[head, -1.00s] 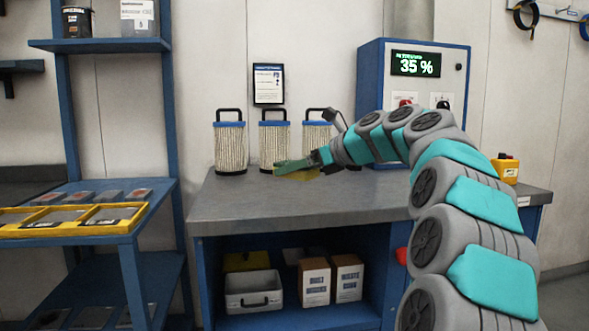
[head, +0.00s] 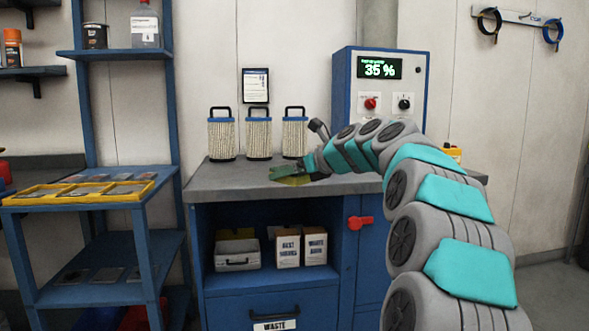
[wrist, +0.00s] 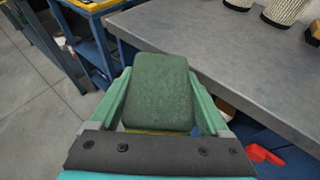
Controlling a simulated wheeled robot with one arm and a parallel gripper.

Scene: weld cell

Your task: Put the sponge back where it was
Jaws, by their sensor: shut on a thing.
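The sponge (wrist: 155,95) is a block with a dark green top and a yellow underside. It sits between the two green fingers of my gripper (head: 283,171), which are shut on its sides. In the head view, the sponge's yellow side (head: 294,181) shows just under the fingers, in front of the workbench top. In the wrist view, the gripper and sponge appear beside the front edge of the grey workbench (wrist: 235,60), with floor below at left. The sponge looks held in the air. Its exact height over the bench is hard to tell.
Several pleated filter cartridges, such as the left one (head: 222,138), stand at the back of the bench. A blue control cabinet (head: 378,80) reading 35 % stands right of them. A blue shelf rack with yellow-framed trays (head: 125,190) is at left. The bench top's left part (head: 225,185) is clear.

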